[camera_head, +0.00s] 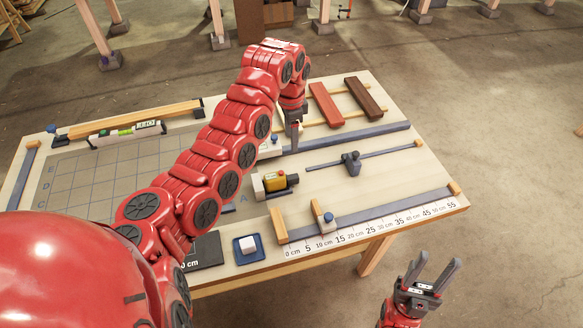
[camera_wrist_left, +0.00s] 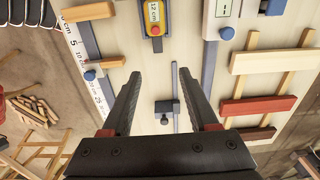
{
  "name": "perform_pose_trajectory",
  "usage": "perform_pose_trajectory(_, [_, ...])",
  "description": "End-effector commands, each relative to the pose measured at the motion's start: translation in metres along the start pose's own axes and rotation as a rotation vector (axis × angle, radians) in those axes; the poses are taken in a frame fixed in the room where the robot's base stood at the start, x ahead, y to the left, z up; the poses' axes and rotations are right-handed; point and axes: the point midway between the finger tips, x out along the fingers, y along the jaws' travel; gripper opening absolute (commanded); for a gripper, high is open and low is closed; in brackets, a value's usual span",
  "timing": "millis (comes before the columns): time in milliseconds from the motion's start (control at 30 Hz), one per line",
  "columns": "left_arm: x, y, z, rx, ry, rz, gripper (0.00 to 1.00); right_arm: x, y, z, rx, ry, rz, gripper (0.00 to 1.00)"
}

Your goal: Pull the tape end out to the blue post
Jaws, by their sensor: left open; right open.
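The tape measure (camera_head: 272,184), a yellow and dark case with a red button, sits on the table's middle; it also shows at the top of the left wrist view (camera_wrist_left: 156,18). Its tape end is too small to tell. A dark slate-blue post (camera_head: 351,161) stands on a thin rail to its right; it also shows in the left wrist view (camera_wrist_left: 165,110). My left gripper (camera_head: 294,147) points down above the table, behind and right of the tape measure, open and empty. My right gripper (camera_head: 437,263) is open and empty off the table's front right edge.
A ruler strip (camera_head: 375,222) with a blue-knobbed stop (camera_head: 327,222) runs along the front. Red and brown laths (camera_head: 326,104) lie on wooden strips at the back right. A blue tray (camera_head: 249,258) holds a white cube. A gridded board (camera_head: 90,178) lies left.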

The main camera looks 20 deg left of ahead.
Motion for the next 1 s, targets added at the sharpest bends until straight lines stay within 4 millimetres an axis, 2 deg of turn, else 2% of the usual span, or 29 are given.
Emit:
perform_pose_trajectory(133, [0.004,0.004,0.005,0.01,-0.022,0.015,0.6,0.001,0.0,0.0,0.0,0.0,0.0,0.5])
perform_pose_trajectory(267, [0.018,0.005,0.004,0.009,-0.018,0.016,0.6,0.002,0.0,0.0,0.0,0.0,0.0,0.5])
perform_pose_trajectory(467, [0.058,0.006,0.004,0.008,-0.019,0.016,0.6,0.001,0.0,0.0,0.0,0.0,0.0,0.5])
perform_pose_trajectory(767, [0.119,0.005,0.006,0.008,-0.02,0.01,0.6,-0.017,-0.001,0.003,0.0,0.0,0.0,0.5])
perform_pose_trajectory(833, [0.126,0.005,0.008,0.007,-0.024,0.015,0.6,-0.003,0.0,0.001,0.0,0.0,0.0,0.5])
perform_pose_trajectory(1000, [0.154,0.004,0.007,0.007,-0.02,0.01,0.6,0.003,0.0,-0.001,0.0,0.0,0.0,0.5])
